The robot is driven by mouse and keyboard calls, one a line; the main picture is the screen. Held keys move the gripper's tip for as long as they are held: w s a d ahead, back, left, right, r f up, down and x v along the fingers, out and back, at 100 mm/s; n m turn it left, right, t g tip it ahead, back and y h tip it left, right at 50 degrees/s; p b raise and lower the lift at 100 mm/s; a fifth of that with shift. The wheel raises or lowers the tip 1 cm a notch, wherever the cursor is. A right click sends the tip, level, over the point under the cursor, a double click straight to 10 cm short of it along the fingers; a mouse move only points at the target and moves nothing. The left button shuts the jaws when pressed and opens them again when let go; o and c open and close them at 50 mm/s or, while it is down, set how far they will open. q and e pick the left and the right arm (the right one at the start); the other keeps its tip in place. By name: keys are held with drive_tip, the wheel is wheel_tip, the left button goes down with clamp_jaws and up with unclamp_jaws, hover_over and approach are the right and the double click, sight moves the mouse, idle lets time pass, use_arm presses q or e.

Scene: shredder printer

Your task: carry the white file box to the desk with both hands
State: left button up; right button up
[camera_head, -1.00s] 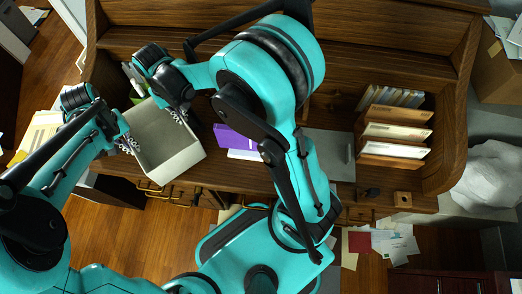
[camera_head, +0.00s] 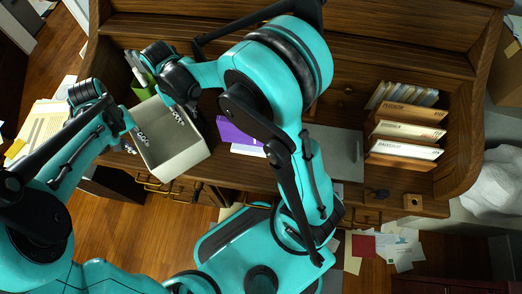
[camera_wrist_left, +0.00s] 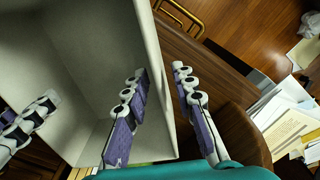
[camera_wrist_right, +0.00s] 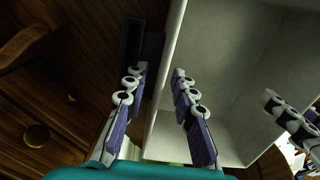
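The white file box (camera_head: 182,161) is upright at the left front of the desk (camera_head: 240,178), its open top facing up. My left gripper (camera_head: 136,143) is at its left wall. In the left wrist view, its fingers (camera_wrist_left: 160,90) are apart, one inside the box and one outside, with gaps beside the wall. My right gripper (camera_head: 182,117) is at the opposite side. In the right wrist view, its fingers (camera_wrist_right: 160,85) also straddle the box wall (camera_wrist_right: 167,60) and stand apart. The box's base is hidden.
A purple item (camera_head: 232,132) lies on the desk right of the box, partly behind my right arm. A green holder (camera_head: 144,84) stands behind the box. File folders (camera_head: 405,130) stand in the right-hand rack. Papers (camera_head: 400,250) lie on the floor.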

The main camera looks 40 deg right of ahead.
drive_tip(key=shift+r, duration=0.2)
use_arm(q)
wheel_tip(320, 180, up, 12)
use_arm(e)
wheel_tip(320, 180, up, 12)
drive_tip(key=shift+f, duration=0.2)
idle(0.5)
